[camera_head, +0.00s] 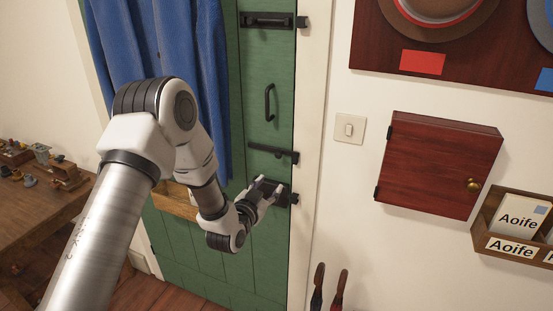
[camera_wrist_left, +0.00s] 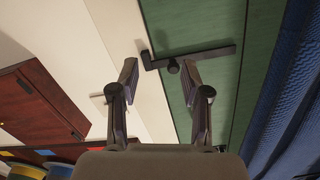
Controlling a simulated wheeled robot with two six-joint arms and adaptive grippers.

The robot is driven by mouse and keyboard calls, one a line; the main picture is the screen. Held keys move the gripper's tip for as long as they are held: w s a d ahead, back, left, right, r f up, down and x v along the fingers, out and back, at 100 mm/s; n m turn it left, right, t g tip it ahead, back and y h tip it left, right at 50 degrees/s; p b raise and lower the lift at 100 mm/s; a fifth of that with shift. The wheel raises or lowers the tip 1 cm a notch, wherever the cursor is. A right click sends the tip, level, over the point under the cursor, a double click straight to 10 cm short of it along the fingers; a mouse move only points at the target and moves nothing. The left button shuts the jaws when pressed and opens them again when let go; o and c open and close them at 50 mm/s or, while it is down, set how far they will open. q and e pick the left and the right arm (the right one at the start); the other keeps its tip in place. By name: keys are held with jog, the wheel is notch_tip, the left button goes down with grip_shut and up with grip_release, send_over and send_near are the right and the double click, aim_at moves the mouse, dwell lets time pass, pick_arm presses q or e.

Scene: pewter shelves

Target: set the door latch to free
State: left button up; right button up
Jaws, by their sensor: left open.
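The green door (camera_head: 265,95) carries several black fittings. A black latch bar (camera_head: 270,152) lies nearly level across it and reaches the white frame at its right end. A lower black fitting (camera_head: 292,198) is partly hidden behind my left gripper (camera_head: 268,188). My left gripper is open. In the left wrist view, which is upside down, a black bar (camera_wrist_left: 212,53) with a small round knob (camera_wrist_left: 173,67) shows just beyond the fingertips. The knob lies between the fingertips in the picture; I cannot tell whether they touch it. My right gripper is out of view.
A black pull handle (camera_head: 268,102) and a top bolt (camera_head: 267,19) are higher on the door. A blue curtain (camera_head: 205,50) hangs at its left. A red cabinet (camera_head: 435,165) and a light switch (camera_head: 349,129) are on the right wall. A wooden table (camera_head: 50,215) stands left.

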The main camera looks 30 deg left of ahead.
pick_arm(q)
jog(key=t, duration=0.1)
send_near(277, 156)
jog(key=w, duration=0.2)
jog(key=w+p, duration=0.2)
jog(key=w, duration=0.5)
jog(key=shift+r+p, duration=0.15)
jog(key=shift+p, duration=0.15)
jog(key=shift+w+a, duration=0.1)
jog(key=shift+w, duration=0.15)
grip_shut()
